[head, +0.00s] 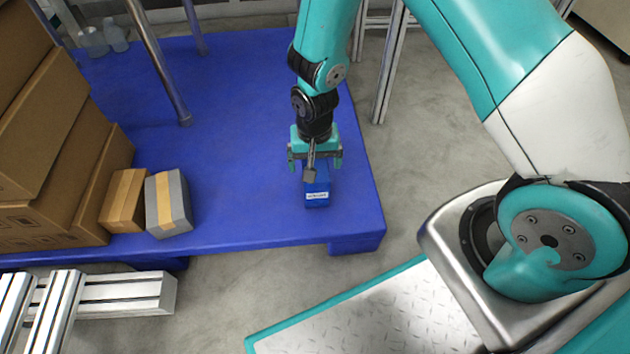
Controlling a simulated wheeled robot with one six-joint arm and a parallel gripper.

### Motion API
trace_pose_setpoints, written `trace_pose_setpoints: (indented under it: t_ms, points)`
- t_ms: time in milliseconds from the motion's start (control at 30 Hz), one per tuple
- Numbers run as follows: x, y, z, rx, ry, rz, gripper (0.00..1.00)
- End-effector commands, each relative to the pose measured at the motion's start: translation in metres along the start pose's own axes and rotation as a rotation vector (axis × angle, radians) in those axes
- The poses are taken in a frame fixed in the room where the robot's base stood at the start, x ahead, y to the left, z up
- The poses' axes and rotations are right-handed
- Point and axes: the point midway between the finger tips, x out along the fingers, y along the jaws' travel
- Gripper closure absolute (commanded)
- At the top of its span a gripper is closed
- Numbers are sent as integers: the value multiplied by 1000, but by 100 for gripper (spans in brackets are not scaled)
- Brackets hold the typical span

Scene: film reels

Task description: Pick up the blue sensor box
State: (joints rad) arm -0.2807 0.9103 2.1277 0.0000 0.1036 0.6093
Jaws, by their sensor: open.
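The blue sensor box (317,200) has a small white label and sits on the blue platform (250,215) near its front right corner. My gripper (315,167) points down over the box, with one teal finger to each side of it. The fingers are open. The gripper hides the back part of the box. I cannot tell whether either finger touches it.
A small brown carton (124,200) and a grey box with a tan stripe (168,203) stand to the left, beside large stacked cartons (45,130). A metal post (160,65) rises at the back. Aluminium profiles (110,293) lie at the front left. Platform around the blue box is clear.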

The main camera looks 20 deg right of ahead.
Motion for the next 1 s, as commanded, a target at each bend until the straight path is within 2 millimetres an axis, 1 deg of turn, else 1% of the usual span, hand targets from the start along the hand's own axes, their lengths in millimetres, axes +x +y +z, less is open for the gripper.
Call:
trace_pose_setpoints:
  t_ms: [33, 233, 333, 533, 567, 600, 667, 700, 800, 1000]
  points:
    - [12, 0, 0, 0, -1, 0, 6]
    - [41, 1, -1, 0, 0, 0, 6]
    - [45, 1, -1, 0, 1, -1, 6]
    - [43, 1, -1, 0, 1, -1, 6]
    - [43, 1, -1, 0, 1, 0, 13]
    - [43, 1, -1, 0, 1, 0, 22]
    - [43, 1, -1, 0, 0, 0, 36]
    - [43, 1, -1, 0, 0, 0, 45]
    - [43, 1, -1, 0, 0, 0, 66]
    - [43, 1, -1, 0, 0, -1, 66]
